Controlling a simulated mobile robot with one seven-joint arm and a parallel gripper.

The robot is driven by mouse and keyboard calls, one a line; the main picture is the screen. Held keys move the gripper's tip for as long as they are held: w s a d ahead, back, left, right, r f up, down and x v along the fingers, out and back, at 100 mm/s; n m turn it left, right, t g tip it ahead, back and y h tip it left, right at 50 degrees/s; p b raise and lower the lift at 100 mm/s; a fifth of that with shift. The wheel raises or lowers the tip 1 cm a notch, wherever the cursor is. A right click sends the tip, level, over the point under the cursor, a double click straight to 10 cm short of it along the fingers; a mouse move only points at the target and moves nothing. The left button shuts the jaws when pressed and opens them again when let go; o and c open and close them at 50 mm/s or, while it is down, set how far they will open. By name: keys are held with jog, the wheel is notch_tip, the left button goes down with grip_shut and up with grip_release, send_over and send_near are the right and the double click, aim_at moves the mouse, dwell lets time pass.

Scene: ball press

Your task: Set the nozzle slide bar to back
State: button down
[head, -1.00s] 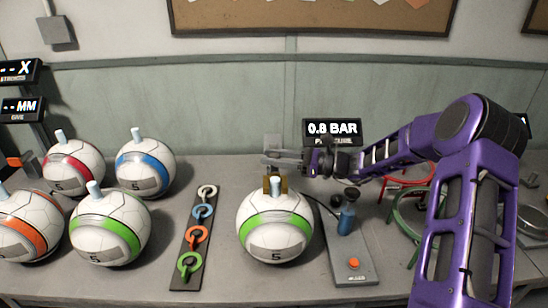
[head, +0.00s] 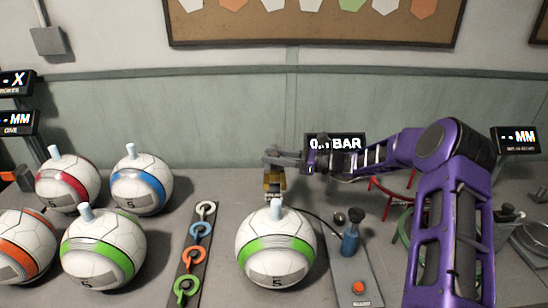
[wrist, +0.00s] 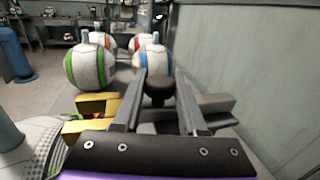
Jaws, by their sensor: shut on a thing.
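My gripper (head: 276,157) is above and behind the front ball. In the wrist view its two fingers (wrist: 157,92) sit on either side of a black round knob (wrist: 158,88), shut on it. The knob belongs to the nozzle slide bar, whose grey end (wrist: 218,103) shows right of the fingers. A yellow brass block (wrist: 88,122) shows on their left. In the head view the brass block (head: 274,184) is just under the gripper, behind the ball's pale blue plug. The white ball with a green band (head: 275,245) stands in front. The gripper hides most of the bar.
A strip of coloured rings (head: 190,262) lies left of the ball. A base plate with an orange button and blue pump (head: 350,240) is at right. Several other balls (head: 103,247) stand at left. My arm partly covers the pressure display (head: 348,144).

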jog(key=shift+w+d+r, duration=0.1)
jog(key=shift+w+r, duration=0.05)
jog(key=shift+w, duration=0.1)
jog(key=shift+c, duration=2.3)
grip_release()
jog(key=shift+w, duration=0.1)
jog(key=v, duration=1.7)
jog(key=shift+s, duration=0.25)
jog(key=shift+d, duration=0.1)
